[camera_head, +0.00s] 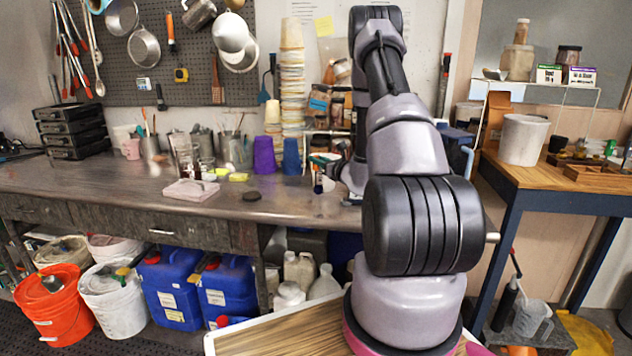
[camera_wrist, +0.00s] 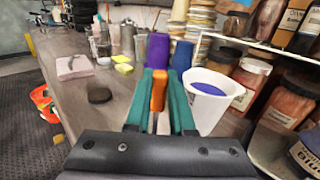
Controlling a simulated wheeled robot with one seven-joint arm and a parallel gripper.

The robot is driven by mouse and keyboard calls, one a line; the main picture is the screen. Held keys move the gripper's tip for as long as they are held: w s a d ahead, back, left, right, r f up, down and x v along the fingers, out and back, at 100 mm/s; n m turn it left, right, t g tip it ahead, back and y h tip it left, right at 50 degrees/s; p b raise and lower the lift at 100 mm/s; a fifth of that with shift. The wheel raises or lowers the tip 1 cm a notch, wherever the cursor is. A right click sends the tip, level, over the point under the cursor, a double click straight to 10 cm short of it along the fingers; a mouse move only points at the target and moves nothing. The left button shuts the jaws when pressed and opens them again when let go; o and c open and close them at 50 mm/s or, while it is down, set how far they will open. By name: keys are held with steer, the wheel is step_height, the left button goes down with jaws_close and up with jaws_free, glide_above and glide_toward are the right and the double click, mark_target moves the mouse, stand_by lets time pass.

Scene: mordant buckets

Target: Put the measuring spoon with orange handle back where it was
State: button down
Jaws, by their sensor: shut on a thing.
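In the wrist view my gripper (camera_wrist: 159,82) has its green fingers shut on an orange handle (camera_wrist: 158,92), seen nearly end-on. This fits the measuring spoon; its bowl is not visible, so I cannot confirm its shape. The handle is held above the bench, just left of a white cup with blue contents (camera_wrist: 212,88). In the head view my arm hides much of the area around the gripper, and I cannot make out the spoon there.
The workbench (camera_head: 110,190) holds a pink-white block (camera_head: 190,190), a dark disc (camera_head: 251,196), purple (camera_head: 264,155) and blue (camera_head: 291,157) cups and stacked cups (camera_head: 292,75). Jars (camera_wrist: 292,102) crowd the right in the wrist view. Orange (camera_head: 52,315) and white (camera_head: 112,305) buckets stand below. The front bench is fairly clear.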

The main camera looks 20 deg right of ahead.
mark_target(318, 186)
steer(key=shift+f, duration=2.65)
steer(key=c, duration=0.8)
jaws_free()
steer(key=shift+f, duration=0.15)
